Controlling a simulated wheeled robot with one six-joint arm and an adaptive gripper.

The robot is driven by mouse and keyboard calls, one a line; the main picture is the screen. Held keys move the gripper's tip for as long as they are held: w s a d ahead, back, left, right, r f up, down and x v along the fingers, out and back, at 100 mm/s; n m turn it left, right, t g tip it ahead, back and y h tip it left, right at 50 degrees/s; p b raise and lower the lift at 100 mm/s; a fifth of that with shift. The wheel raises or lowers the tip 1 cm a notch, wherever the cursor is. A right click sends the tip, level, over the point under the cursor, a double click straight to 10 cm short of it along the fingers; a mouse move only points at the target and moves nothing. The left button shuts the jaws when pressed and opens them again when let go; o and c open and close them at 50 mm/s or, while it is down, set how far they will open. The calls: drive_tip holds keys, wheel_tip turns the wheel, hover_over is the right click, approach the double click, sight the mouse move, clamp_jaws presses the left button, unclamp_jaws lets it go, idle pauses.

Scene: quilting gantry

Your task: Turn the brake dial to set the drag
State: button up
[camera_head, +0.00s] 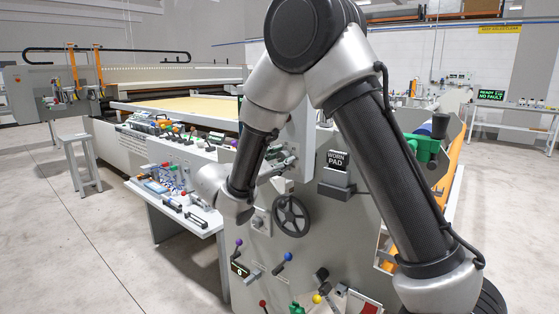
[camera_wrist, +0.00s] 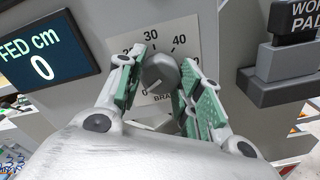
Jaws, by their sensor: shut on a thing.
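The brake dial (camera_wrist: 161,71) is a round dark grey knob in the middle of the wrist view. It sits on a pale scale plate (camera_wrist: 153,31) marked 20, 30 and 40, with "BRA…" partly showing below. A light line on the knob points to the lower left, near the 0. My gripper (camera_wrist: 160,84) has its green-padded fingers on both sides of the knob, shut on it. In the head view my gripper (camera_head: 284,160) is at the grey panel, partly behind my arm. I cannot make out the dial there.
A display (camera_wrist: 42,62) reads "FED cm 0" left of the dial. A dark block labelled "WORN PAD" (camera_head: 337,160) juts out to the right. Below are a handwheel (camera_head: 291,216) and several coloured levers. A shelf of tools (camera_head: 175,200) stands left.

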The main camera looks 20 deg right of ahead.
drive_tip(key=m, duration=1)
drive_tip(key=shift+m, duration=2.2)
drive_tip(key=o, duration=1)
drive_tip(key=shift+o, duration=0.2)
drive_tip(key=v, duration=1.2)
